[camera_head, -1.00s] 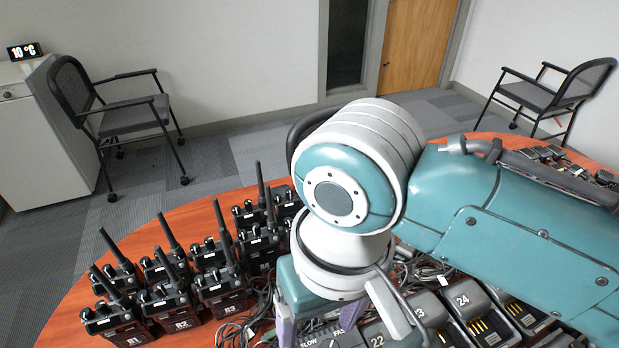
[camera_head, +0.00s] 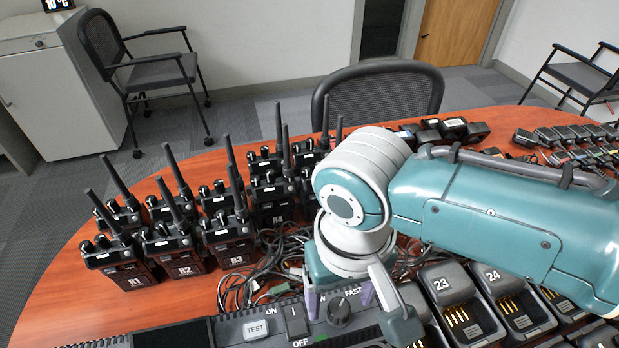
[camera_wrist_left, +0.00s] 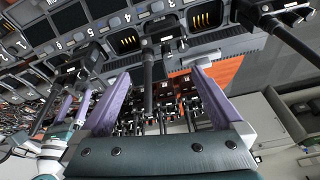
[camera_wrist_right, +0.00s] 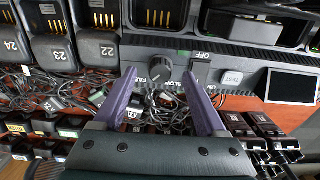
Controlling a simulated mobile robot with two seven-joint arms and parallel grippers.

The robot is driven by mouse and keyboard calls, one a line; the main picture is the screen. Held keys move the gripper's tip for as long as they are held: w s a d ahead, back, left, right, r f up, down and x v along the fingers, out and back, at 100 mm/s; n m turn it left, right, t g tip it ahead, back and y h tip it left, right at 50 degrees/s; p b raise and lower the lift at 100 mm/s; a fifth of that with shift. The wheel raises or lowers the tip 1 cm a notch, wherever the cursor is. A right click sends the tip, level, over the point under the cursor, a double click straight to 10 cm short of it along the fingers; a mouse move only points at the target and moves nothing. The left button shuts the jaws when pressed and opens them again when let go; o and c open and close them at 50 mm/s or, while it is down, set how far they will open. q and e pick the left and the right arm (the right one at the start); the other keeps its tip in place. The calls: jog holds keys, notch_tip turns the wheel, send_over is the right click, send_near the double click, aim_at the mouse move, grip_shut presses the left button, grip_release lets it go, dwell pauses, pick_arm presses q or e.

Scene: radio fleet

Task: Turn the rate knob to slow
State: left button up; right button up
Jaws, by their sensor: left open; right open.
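The black round rate knob (camera_head: 339,311) sits on a grey control panel (camera_head: 226,328), near a FAST label; in the right wrist view the knob (camera_wrist_right: 159,98) shows with SLOW and FAST labels beside it. I cannot make out its pointer clearly. My right gripper (camera_head: 340,301) is open, with its purple fingers either side of the knob in the picture; the right wrist view shows the knob between and beyond the fingertips (camera_wrist_right: 160,77). Contact cannot be told. My left gripper (camera_wrist_left: 161,72) is open, seen only in its wrist view, with a black antenna between its fingers.
An ON/OFF switch (camera_head: 296,321) and a TEST button (camera_head: 256,328) lie left of the knob. Charger docks (camera_head: 458,301) stand to the right. Several radios with upright antennas (camera_head: 175,247) and loose cables (camera_head: 262,262) cover the table behind.

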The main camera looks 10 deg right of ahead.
jog(key=shift+f, duration=0.9)
grip_shut()
